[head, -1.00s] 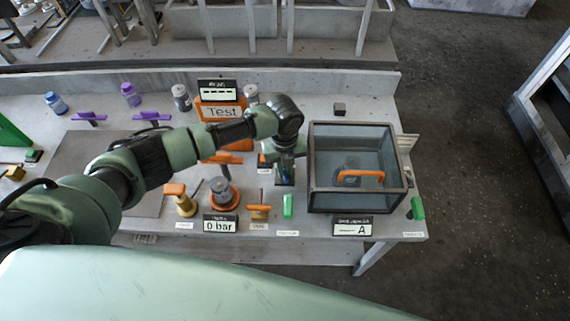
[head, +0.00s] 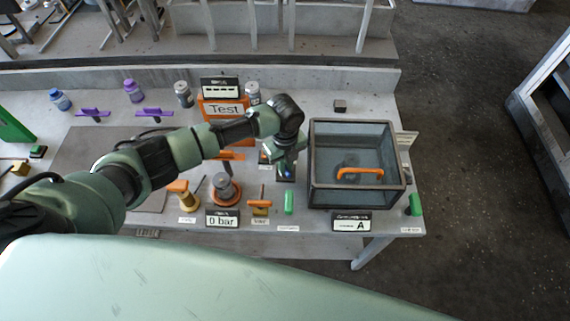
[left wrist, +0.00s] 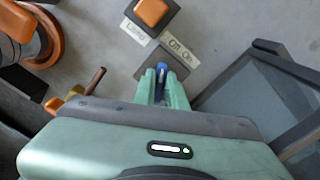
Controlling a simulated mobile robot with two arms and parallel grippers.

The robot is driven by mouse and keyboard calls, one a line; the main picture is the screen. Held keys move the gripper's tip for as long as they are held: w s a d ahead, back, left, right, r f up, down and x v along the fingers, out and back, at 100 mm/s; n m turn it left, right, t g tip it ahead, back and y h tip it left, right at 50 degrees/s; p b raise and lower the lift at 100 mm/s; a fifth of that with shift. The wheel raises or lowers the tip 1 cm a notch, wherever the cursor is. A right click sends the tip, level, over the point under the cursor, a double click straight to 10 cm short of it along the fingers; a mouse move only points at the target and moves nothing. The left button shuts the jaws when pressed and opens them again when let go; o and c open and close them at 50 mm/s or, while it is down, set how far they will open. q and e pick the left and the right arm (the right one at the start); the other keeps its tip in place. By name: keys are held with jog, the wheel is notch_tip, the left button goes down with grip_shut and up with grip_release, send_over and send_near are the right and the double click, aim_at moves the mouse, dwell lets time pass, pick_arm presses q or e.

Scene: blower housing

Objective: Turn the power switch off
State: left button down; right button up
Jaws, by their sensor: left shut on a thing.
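The power switch has a small blue lever (left wrist: 161,70) beside a white plate (left wrist: 179,51) reading "Off" and "On" in the left wrist view. My left gripper (left wrist: 161,76) is shut on the blue lever, with its pale green fingers on both sides of it. Which way the lever is tipped cannot be told. My right gripper is not in view.
A dark-framed glass tank (head: 312,180) with an orange handle stands just right of my gripper. An orange lamp button (left wrist: 151,12) lies close by.

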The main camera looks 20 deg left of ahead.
pick_arm(q)
jog(key=c, duration=1.5)
grip_release()
jog(key=shift+w+r, duration=0.1)
jog(key=shift+o, duration=0.2)
notch_tip(320, 180, up, 8)
jog(key=shift+f+b, duration=0.1)
jog(key=shift+b, duration=0.65)
